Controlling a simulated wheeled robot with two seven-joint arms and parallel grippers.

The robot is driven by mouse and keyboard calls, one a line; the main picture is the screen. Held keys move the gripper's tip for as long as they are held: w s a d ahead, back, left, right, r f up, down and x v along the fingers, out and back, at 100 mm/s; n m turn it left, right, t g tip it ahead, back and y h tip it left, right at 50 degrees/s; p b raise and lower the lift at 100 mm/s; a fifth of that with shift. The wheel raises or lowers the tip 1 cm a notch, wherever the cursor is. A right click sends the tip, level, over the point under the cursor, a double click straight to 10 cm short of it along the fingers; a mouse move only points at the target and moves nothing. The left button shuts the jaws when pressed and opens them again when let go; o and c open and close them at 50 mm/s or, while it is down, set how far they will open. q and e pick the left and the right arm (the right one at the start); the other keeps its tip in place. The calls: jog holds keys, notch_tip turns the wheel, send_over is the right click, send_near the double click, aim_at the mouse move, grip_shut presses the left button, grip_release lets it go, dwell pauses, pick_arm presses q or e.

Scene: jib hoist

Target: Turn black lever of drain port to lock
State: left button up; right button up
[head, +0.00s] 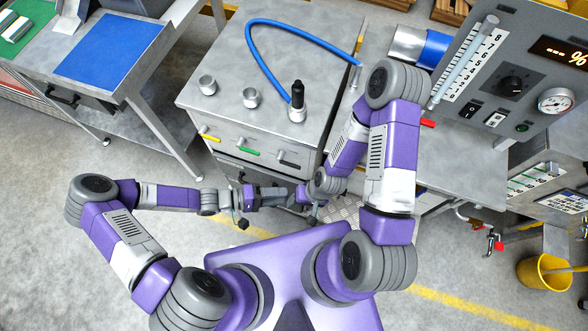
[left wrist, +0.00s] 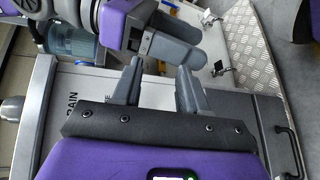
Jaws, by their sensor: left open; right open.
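The black lever (head: 287,163) is on the upper front of the grey cabinet (head: 205,110), at the right of a row with a yellow lever (head: 209,138) and a green lever (head: 249,151). My left gripper (head: 284,194) is in front of the cabinet, below the black lever and apart from it. In the left wrist view its two fingers (left wrist: 158,88) are spread with nothing between them. My right gripper (head: 306,193) is close by on the right; its fingers also show in the left wrist view (left wrist: 165,42). The black lever cannot be made out in the left wrist view.
A blue hose (head: 252,48) runs to a black fitting (head: 297,100) on the cabinet top, beside two silver caps (head: 251,98). A gauge panel (head: 512,85) stands at right, a workbench (head: 80,65) at left. Both grippers crowd the same spot. The floor at lower left is clear.

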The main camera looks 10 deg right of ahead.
aim_at(293, 165)
pick_arm(q)
jog(key=w+r+n+t+h+b, duration=0.1)
jog(key=w+r+t+h, duration=0.2)
jog(key=w, duration=0.4)
jog(key=shift+t, duration=0.7)
jog(key=d, duration=0.5)
jog(key=w+d+f+b, duration=0.1)
jog(key=d, duration=0.1)
jog(key=shift+d, duration=0.2)
grip_shut()
